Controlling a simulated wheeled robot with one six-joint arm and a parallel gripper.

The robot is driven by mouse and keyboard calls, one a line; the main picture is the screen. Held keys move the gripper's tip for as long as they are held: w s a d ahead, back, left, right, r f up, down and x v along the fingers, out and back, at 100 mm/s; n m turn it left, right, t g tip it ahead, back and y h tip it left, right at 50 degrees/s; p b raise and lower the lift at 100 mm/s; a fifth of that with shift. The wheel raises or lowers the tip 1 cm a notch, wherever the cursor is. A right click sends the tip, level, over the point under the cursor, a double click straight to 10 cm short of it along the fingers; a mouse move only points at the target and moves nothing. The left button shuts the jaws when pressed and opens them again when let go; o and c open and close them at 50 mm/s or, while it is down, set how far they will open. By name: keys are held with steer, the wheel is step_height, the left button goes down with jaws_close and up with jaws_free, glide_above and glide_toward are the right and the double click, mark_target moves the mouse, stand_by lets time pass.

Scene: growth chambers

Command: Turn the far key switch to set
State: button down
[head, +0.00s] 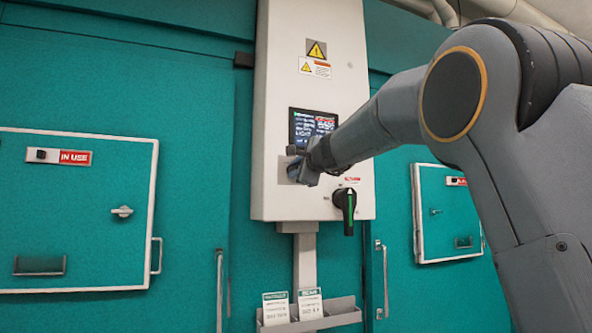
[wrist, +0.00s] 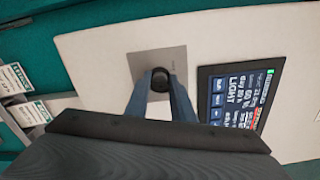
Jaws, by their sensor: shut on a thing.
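A round black key switch (wrist: 160,78) sits on a square grey plate (wrist: 150,62) on the white control panel. My gripper (wrist: 160,92) is shut on it, with one finger on each side, as the wrist view shows. In the head view my gripper (head: 303,172) is against the panel's lower left and hides most of the switch and its plate. The marks around the switch are too small or hidden to read, so I cannot tell its setting.
A lit display (head: 312,125) is just above my gripper. A black and green rotary handle (head: 347,205) is at its lower right. Teal chamber doors flank the white panel (head: 280,195). A card holder (head: 340,312) is below. My arm comes in from the right.

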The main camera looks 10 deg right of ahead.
steer(key=shift+m, duration=1.3)
steer(key=c, duration=1.5)
jaws_free()
steer(key=shift+b+v, duration=1.15)
steer(key=shift+v, duration=2.75)
